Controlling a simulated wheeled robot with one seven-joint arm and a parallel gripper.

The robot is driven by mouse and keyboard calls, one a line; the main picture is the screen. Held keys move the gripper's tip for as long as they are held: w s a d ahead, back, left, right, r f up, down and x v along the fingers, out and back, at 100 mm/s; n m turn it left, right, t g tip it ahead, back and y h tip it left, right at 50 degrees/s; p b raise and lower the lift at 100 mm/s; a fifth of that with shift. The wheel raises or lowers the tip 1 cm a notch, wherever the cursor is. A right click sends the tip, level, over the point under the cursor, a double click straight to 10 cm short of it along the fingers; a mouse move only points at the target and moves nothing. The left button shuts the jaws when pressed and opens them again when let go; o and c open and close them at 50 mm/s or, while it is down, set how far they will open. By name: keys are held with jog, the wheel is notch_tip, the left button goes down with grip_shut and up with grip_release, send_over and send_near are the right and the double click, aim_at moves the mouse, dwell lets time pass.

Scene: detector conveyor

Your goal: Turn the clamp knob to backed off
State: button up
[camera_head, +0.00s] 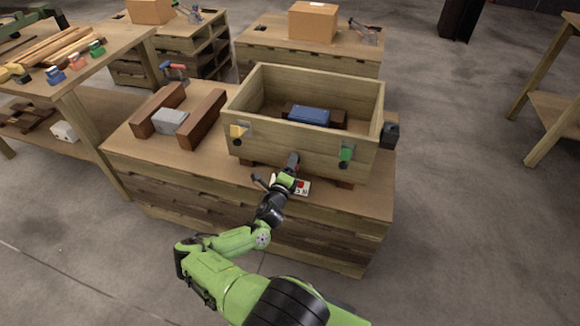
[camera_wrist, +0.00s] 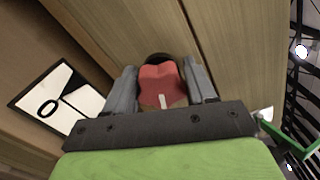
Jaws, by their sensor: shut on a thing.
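The clamp knob (camera_wrist: 160,78) is red with a white pointer mark and sits between my gripper's two grey fingers in the wrist view. My gripper (camera_wrist: 160,72) is shut on it, one finger on each side. The white mark is near the knob's lower edge in that picture. A white label plate with a black "0" (camera_wrist: 48,108) is left of the gripper. In the head view my gripper (camera_head: 293,160) reaches the front wall of a wooden box (camera_head: 290,143), and it hides the knob there.
The box stands on a wooden bench (camera_head: 130,152) and holds a blue block (camera_head: 310,115). A yellow part (camera_head: 238,131) and a green part (camera_head: 346,152) are on its front, either side of my gripper. Dark red beams (camera_head: 205,118) and a grey block (camera_head: 170,121) lie left.

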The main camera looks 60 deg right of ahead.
jog(key=shift+s+f+n, duration=0.1)
jog(key=shift+f+n, duration=0.05)
jog(key=shift+n, duration=0.75)
jog(key=shift+s+f+n, duration=0.1)
jog(key=shift+n, duration=0.8)
jog(key=o, duration=0.9)
jog(key=shift+o, duration=0.2)
jog(key=shift+r, duration=0.1)
jog(key=shift+w, duration=0.1)
jog(key=s+a+p, duration=0.2)
jog(key=a, duration=1.3)
jog(key=shift+s+a+p, duration=0.25)
jog(key=shift+a+p, duration=0.1)
